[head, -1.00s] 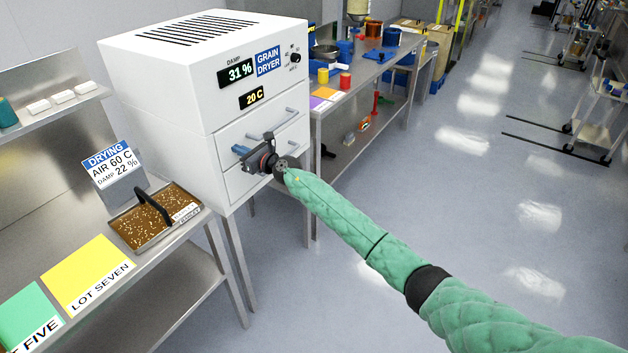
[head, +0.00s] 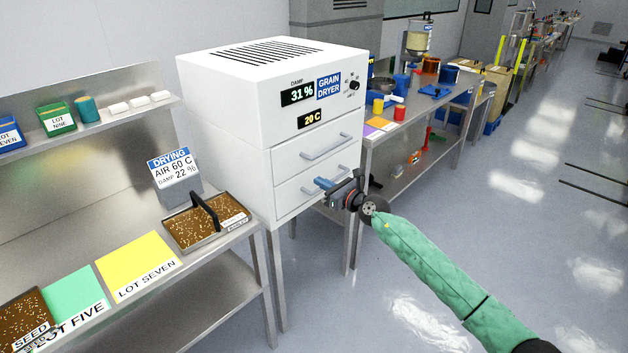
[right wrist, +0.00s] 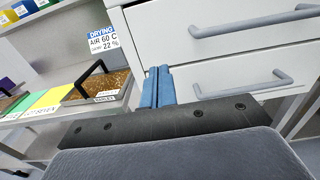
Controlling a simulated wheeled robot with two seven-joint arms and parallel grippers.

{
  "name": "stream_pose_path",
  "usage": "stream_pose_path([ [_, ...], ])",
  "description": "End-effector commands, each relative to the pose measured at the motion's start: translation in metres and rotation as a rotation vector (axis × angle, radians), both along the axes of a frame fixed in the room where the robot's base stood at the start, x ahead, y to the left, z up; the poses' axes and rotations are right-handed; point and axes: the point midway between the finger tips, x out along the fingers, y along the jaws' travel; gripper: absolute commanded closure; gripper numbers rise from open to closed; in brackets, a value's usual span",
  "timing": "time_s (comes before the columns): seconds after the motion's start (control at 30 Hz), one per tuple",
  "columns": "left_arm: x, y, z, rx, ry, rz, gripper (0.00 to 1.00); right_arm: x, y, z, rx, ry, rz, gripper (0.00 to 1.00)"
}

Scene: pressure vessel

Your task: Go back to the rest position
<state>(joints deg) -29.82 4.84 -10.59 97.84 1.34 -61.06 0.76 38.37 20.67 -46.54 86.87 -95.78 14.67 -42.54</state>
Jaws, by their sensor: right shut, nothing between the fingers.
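My right gripper (head: 324,184) is in front of the lower drawer of the white grain dryer (head: 232,130). Its blue fingers, also in the right wrist view (right wrist: 158,86), are shut together with nothing between them. Both dryer drawers look closed. The upper drawer handle (head: 327,146) and the lower drawer handle (head: 318,182) stand out from the fronts. In the right wrist view the fingers appear left of the lower handle (right wrist: 246,86), seemingly apart from it. My left gripper is in no view.
A steel bench (head: 222,262) on the left carries a seed tray with a black handle (head: 205,212), a yellow lot seven mat (head: 138,262) and a green mat (head: 72,296). A second bench (head: 408,128) with colored containers stands behind the dryer. The floor at right (head: 500,230) is open.

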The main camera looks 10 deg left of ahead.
Motion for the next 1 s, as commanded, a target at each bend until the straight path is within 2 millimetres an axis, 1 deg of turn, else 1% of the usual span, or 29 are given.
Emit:
stream_pose_path([
  [0.13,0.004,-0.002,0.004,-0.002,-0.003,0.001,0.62,-0.004,-0.005,0.000,0.006,0.007,0.001,1.00],
  [0.27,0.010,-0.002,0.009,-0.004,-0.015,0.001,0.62,-0.002,-0.009,0.004,0.061,0.041,-0.019,1.00],
  [0.37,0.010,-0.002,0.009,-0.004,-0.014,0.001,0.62,0.005,-0.015,0.016,0.170,0.073,-0.062,1.00],
  [0.57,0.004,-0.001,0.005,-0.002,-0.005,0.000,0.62,0.019,-0.036,0.046,0.507,0.204,-0.151,1.00],
  [0.67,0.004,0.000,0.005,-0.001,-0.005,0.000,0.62,0.029,-0.056,0.064,0.715,0.284,-0.204,1.00],
  [0.77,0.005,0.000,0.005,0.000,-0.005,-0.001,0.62,0.042,-0.085,0.085,0.956,0.374,-0.268,1.00],
  [0.8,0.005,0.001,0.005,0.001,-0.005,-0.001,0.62,0.047,-0.098,0.093,1.060,0.413,-0.295,1.00],
  [0.87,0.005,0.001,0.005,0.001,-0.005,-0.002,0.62,0.055,-0.118,0.104,1.218,0.473,-0.336,1.00],
  [0.9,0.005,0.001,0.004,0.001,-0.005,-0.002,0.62,0.059,-0.131,0.105,1.322,0.518,-0.366,1.00],
  [0.93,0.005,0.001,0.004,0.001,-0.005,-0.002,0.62,0.061,-0.140,0.103,1.397,0.554,-0.391,1.00],
  [0.97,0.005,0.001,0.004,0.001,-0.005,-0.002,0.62,0.062,-0.149,0.097,1.473,0.592,-0.419,1.00],
  [1.0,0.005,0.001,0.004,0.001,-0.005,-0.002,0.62,0.062,-0.161,0.087,1.570,0.646,-0.459,1.00],
])
